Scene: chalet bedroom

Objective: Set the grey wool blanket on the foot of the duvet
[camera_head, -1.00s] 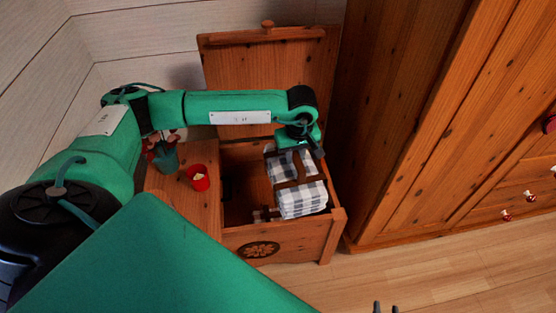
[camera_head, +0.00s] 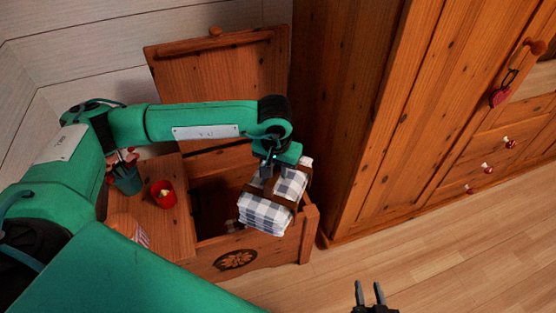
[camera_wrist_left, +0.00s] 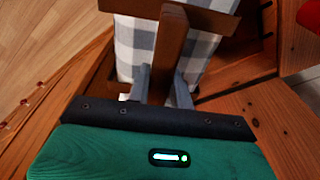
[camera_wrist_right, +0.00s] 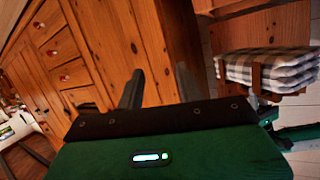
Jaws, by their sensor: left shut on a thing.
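The blanket (camera_head: 265,213) is a folded grey-and-white checked bundle with a brown carrier and handle around it. It hangs tilted at the right side of the open wooden chest, overlapping its front rim in the head view. It also shows in the left wrist view (camera_wrist_left: 133,45) and the right wrist view (camera_wrist_right: 280,68). My left gripper (camera_head: 268,172) is above the bundle, its fingers (camera_wrist_left: 158,88) shut on the brown handle (camera_wrist_left: 170,45). My right gripper (camera_head: 368,292) is open and empty, low over the floor, well apart from the blanket. No duvet or bed is clearly in view.
The wooden chest (camera_head: 235,262) has its lid (camera_head: 220,85) raised at the back. A red cup (camera_head: 163,194) and a teal pot (camera_head: 128,180) stand on the wooden surface to its left. A tall wardrobe (camera_head: 375,130) stands close on the right. The floor (camera_head: 440,255) in front is clear.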

